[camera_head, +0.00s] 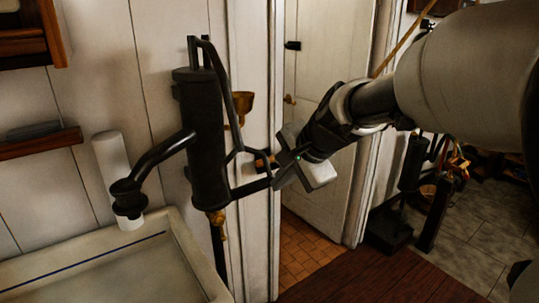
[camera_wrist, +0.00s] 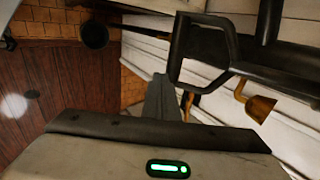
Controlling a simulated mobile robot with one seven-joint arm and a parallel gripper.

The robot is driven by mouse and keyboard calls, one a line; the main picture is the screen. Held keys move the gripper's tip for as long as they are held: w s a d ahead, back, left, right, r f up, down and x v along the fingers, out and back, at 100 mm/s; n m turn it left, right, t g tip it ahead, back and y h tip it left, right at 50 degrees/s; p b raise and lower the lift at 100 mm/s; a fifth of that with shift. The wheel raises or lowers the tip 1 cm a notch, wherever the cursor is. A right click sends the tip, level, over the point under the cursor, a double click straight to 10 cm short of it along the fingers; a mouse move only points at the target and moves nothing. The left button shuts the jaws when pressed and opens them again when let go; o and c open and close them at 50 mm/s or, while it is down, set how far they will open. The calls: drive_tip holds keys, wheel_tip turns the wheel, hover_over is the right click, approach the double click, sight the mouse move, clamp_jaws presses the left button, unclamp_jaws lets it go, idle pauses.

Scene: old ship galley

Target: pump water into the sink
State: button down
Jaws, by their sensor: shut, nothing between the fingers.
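A black hand pump (camera_head: 203,140) is fixed upright to the pale panelled wall. Its curved spout (camera_head: 150,165) points left and ends over the back edge of the pale sink (camera_head: 185,255). The pump's lever (camera_head: 228,90) comes down from the top on the right side to a loop-shaped grip (camera_head: 240,190). In the wrist view the loop (camera_wrist: 232,45) lies just beyond and right of the fingers. My gripper (camera_head: 266,160) is shut and empty at the right of the grip. In the wrist view its fingers (camera_wrist: 163,88) are together; I cannot tell if they touch the loop.
A white cylinder (camera_head: 112,165) stands behind the spout. A brass fitting (camera_head: 243,106) sits behind the lever. A wooden shelf (camera_head: 35,143) is on the left wall. A white door (camera_head: 325,120) stands behind my arm, and the wooden floor (camera_head: 390,280) in front is clear.

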sight(268, 186)
drive_tip(key=shift+w+a+f, duration=0.25)
drive_tip(key=shift+w+a, duration=0.25)
drive_tip(key=shift+w, duration=0.25)
drive_tip(key=shift+t+y, duration=0.4)
drive_tip(key=shift+t, duration=0.1)
drive_tip(key=b+x, duration=0.5)
drive_tip(key=b, duration=0.2)
drive_tip(key=shift+f, duration=0.15)
drive_tip(key=shift+s, duration=0.1)
